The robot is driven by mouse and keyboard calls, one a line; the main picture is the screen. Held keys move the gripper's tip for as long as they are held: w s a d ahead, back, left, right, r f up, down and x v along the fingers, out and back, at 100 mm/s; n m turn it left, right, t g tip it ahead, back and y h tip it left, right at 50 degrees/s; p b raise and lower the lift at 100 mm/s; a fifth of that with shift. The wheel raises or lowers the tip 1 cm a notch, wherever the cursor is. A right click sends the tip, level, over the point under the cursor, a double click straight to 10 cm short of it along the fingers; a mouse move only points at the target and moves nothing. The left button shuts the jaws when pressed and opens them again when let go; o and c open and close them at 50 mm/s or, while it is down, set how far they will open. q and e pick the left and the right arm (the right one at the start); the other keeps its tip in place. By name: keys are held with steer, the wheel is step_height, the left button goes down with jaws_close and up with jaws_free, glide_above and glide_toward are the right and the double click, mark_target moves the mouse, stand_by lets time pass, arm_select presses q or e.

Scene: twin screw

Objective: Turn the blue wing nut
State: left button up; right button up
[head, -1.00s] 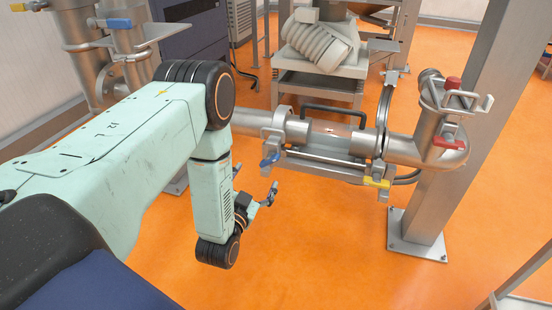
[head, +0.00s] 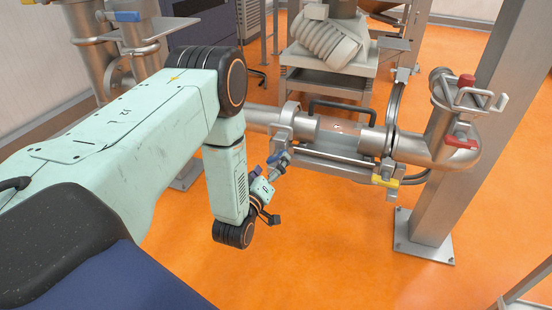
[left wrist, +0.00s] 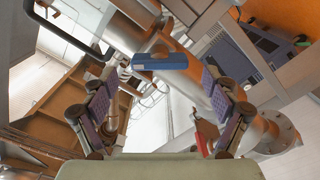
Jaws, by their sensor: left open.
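The blue wing nut (head: 275,157) is on the left clamp of the horizontal steel pipe in the head view. In the left wrist view the blue wing nut (left wrist: 160,62) lies crosswise, ahead of and between the open fingers. My left gripper (head: 281,163) is right at the nut in the head view and partly overlaps it. In the left wrist view my left gripper (left wrist: 160,100) has its two padded fingers spread wide, with nothing between the pads. I cannot tell whether a finger touches the nut. My right gripper is not in view.
A yellow wing nut (head: 385,181) sits on the right clamp. Red handles (head: 461,142) are on the pipe elbow at right, beside a steel post (head: 455,120). A black handle (head: 340,105) stands above the pipe. The orange floor (head: 330,250) in front is clear.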

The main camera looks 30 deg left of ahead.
mark_target(275, 159)
arm_select(q)
steer(key=shift+b+x, duration=0.45)
steer(key=shift+x, duration=1.6)
steer(key=shift+c, duration=0.3)
steer(key=c, duration=1.1)
steer(key=shift+m, duration=0.3)
steer(key=m+p, duration=0.2)
steer(key=m, duration=0.1)
steer(key=shift+d+r+m, duration=0.1)
steer(key=shift+m, duration=0.2)
steer(key=shift+m+p, duration=1.2)
steer(key=shift+m, duration=0.7)
